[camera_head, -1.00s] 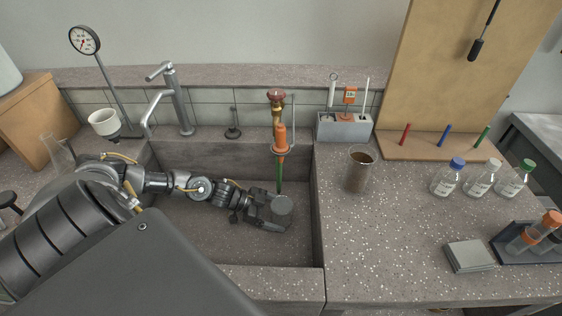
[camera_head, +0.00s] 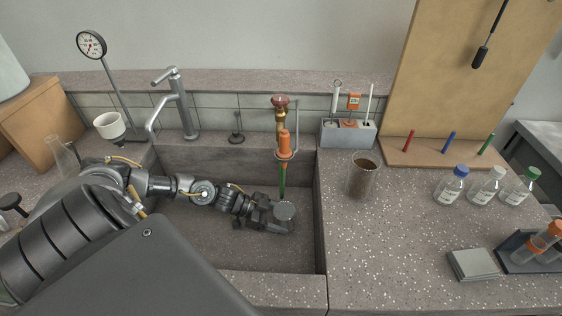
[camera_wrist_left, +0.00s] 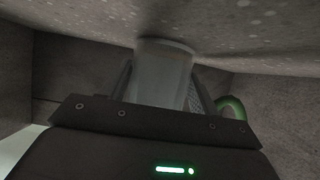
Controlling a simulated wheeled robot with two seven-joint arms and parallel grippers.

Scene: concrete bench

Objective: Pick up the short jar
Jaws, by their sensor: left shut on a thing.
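The short jar (camera_head: 285,212) is a small grey cylinder with a round top, inside the sink basin near its right wall. My left gripper (camera_head: 279,222) reaches into the basin from the left and is shut on the jar. In the left wrist view the jar (camera_wrist_left: 162,75) shows as a pale, translucent cylinder between the fingers (camera_wrist_left: 160,92). The finger in front hides part of the jar in the head view. Whether its base touches the basin floor I cannot tell. My right gripper does not show.
The stone sink (camera_head: 225,250) has walls close around the gripper. A green tube with an orange and brass fitting (camera_head: 283,143) hangs just behind the jar. A brown-filled beaker (camera_head: 362,177) stands on the right counter, with capped bottles (camera_head: 450,188) further right.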

